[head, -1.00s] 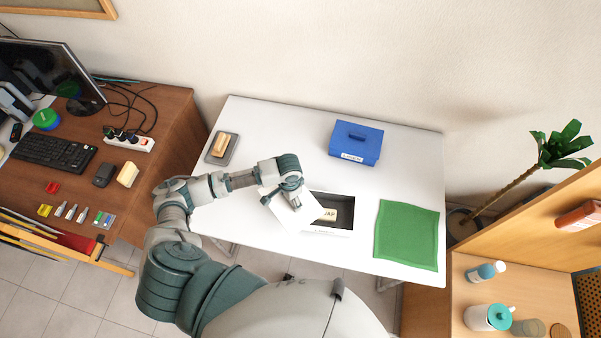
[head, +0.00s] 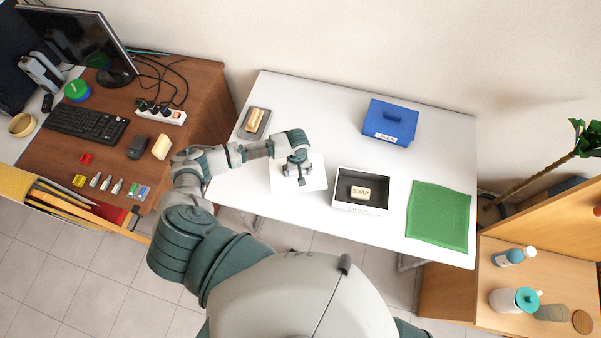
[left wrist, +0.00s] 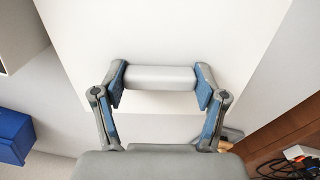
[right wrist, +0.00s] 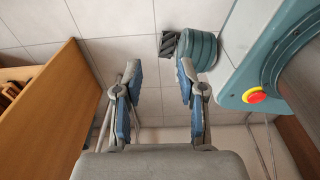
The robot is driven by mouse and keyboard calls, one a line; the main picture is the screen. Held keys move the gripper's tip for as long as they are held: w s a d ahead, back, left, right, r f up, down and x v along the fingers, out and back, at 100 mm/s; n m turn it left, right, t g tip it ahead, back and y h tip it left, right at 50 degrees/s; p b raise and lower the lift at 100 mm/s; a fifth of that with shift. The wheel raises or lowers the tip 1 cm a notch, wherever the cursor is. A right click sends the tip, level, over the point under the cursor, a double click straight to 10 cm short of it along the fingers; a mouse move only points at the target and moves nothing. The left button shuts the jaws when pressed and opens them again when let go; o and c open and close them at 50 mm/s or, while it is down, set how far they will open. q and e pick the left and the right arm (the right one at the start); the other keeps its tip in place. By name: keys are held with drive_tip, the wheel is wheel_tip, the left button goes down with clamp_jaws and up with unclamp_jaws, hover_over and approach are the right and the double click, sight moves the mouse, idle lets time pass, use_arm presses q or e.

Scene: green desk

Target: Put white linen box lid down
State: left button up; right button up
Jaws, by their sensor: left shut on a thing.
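The white linen box lid (head: 313,183) is in my left gripper (head: 298,173), left of the white linen box (head: 358,208) in the head view. The left wrist view shows the gripper (left wrist: 160,82) shut on the lid's handle (left wrist: 158,77), with the flat white lid (left wrist: 170,30) beyond it. I cannot tell whether the lid touches the desk. The white box is open, with a bar of soap (head: 360,192) inside. My right gripper (right wrist: 160,85) is open and empty in the right wrist view, with floor tiles beyond it.
A blue box with its lid on (head: 391,122) stands at the back of the white desk (head: 330,110). A green cloth (head: 438,216) lies at the right. A soap bar on a grey tray (head: 254,122) lies at the left.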

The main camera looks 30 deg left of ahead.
sight(296, 174)
use_arm(q)
drive_tip(key=shift+a+f, duration=0.1)
drive_tip(key=shift+f, duration=0.4)
drive_tip(key=f, duration=0.1)
drive_tip(key=a+f, duration=0.1)
drive_tip(key=shift+f, duration=0.4)
drive_tip(key=shift+a+f, duration=0.4)
drive_tip(key=shift+f, duration=0.05)
drive_tip(key=o, duration=0.9)
drive_tip(key=shift+d, duration=0.15)
drive_tip(key=shift+c, duration=0.2)
drive_tip(key=shift+o, duration=1.4)
drive_tip(key=shift+d, duration=0.2)
drive_tip(key=shift+d+r, duration=0.15)
drive_tip(key=shift+d, duration=0.2)
drive_tip(key=shift+r, duration=0.4)
drive_tip(key=r, duration=1)
drive_tip(key=shift+a+r+p, duration=0.25)
drive_tip(key=shift+a+p, duration=0.05)
drive_tip(key=shift+p, duration=0.05)
drive_tip(key=shift+d+r, duration=0.15)
drive_tip(key=shift+r, duration=0.2)
use_arm(e)
drive_tip(key=shift+s+a+r, duration=0.1)
drive_tip(key=shift+a+r, duration=0.1)
drive_tip(key=shift+r, duration=0.2)
